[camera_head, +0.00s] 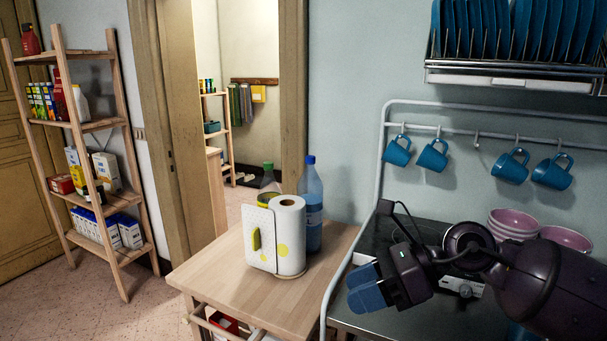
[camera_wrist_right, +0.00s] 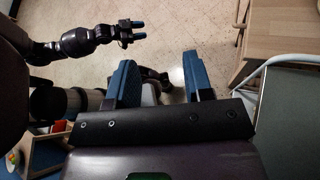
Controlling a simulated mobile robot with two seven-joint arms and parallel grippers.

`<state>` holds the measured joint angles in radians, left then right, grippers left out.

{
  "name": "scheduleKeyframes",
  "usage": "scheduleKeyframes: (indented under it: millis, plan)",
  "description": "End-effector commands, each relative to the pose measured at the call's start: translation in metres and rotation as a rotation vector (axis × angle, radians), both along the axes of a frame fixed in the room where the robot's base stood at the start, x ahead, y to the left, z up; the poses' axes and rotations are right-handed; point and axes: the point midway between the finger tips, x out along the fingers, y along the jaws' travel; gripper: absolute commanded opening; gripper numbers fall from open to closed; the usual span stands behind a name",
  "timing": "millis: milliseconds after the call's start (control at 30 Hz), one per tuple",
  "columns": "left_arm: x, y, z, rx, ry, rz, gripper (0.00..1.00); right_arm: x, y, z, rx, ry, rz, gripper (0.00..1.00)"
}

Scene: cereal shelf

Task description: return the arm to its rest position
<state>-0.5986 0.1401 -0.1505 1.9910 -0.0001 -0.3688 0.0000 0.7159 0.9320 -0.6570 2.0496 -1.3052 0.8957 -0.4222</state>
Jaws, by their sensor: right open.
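My right arm comes in from the right in the head view, and its gripper (camera_head: 367,287) has blue fingers over the left front part of the metal counter. In the right wrist view the two blue fingers of this gripper (camera_wrist_right: 161,80) stand apart with nothing between them. My left gripper (camera_wrist_right: 132,30) shows at the upper left of the right wrist view, above the floor. Its two fingers are apart, with nothing seen between them. The left arm is not in the head view.
A small wooden table (camera_head: 222,270) holds a paper towel roll (camera_head: 291,235) and a blue bottle (camera_head: 312,200), left of the right gripper. Blue mugs (camera_head: 432,155) hang from a rail above the counter. Pink bowls (camera_head: 514,222) stand behind the right arm. A wooden shelf (camera_head: 121,170) is far left.

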Motion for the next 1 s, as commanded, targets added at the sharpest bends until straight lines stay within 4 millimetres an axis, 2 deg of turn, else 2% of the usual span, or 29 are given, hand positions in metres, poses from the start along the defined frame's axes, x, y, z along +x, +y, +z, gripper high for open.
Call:
scheduleKeyframes:
  millis: [100,233,333,433,567,700,867,1000]
  plan:
    - [0.000,0.000,0.000,0.000,0.001,0.000,0.47,0.005,0.016,0.026,0.295,0.207,-0.118,0.47]
    - [-0.001,0.001,-0.001,0.001,0.003,0.001,0.47,0.021,0.014,0.046,0.614,0.482,-0.271,0.47]
    - [-0.003,0.001,-0.002,0.002,0.006,0.000,0.47,0.039,0.000,0.046,0.856,0.726,-0.406,0.47]
    - [-0.004,0.002,-0.002,0.003,0.008,0.001,0.47,0.058,-0.026,0.028,1.092,0.990,-0.562,0.47]
    - [-0.004,0.002,-0.002,0.003,0.008,0.001,0.47,0.073,-0.063,-0.018,1.348,1.308,-0.761,0.47]
    - [-0.004,0.002,-0.002,0.003,0.008,0.001,0.47,0.070,-0.100,-0.084,1.571,1.604,-0.965,0.47]
    - [-0.003,0.002,-0.002,0.002,0.007,0.000,0.47,0.041,-0.133,-0.165,1.775,1.885,-1.178,0.47]
    - [-0.003,0.001,-0.002,0.002,0.006,0.000,0.47,-0.001,-0.154,-0.230,1.921,2.064,-1.332,0.47]
